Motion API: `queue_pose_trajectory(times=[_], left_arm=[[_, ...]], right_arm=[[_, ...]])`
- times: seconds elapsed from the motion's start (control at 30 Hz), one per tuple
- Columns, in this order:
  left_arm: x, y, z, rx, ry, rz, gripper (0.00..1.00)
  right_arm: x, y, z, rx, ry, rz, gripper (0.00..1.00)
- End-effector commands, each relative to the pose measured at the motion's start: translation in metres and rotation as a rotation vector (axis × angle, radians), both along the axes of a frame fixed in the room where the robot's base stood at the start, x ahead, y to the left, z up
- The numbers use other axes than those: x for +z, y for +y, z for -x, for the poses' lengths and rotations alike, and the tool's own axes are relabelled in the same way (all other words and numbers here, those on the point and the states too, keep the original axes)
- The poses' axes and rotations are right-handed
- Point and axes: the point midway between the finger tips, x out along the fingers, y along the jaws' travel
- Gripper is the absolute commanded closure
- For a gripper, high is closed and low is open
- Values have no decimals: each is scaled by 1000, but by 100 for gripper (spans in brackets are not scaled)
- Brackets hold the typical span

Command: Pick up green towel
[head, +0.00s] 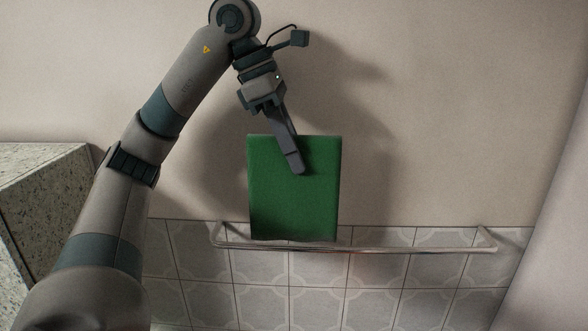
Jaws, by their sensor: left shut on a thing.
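The green towel (293,205) is a flat, upright rectangle in the middle of the head view, in front of the wall. My left gripper (297,168) comes down from above and is shut on the towel's top edge. One finger shows on the near face of the towel; the other is hidden behind it. The towel's lower edge is close to the metal towel bar (400,249); I cannot tell whether they touch. My right gripper is not in view.
The bar runs across a band of patterned grey tiles (320,290) low on the plain beige wall (450,120). A speckled stone block (40,190) stands at the left edge. A pale surface (560,240) borders the right side. The wall area right of the towel is clear.

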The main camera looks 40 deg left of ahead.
Motion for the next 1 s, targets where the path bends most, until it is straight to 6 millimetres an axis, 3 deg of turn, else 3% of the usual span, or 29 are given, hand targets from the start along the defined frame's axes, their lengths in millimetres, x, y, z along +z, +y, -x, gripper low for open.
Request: queue_pose_trajectory(times=[0.1,0.4,1.0], left_arm=[[20,0,0,1,-4,1,100],[44,0,0,-1,-2,0,100],[50,0,0,0,0,0,100]], right_arm=[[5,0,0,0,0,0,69],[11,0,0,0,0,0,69],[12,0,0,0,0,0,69]])
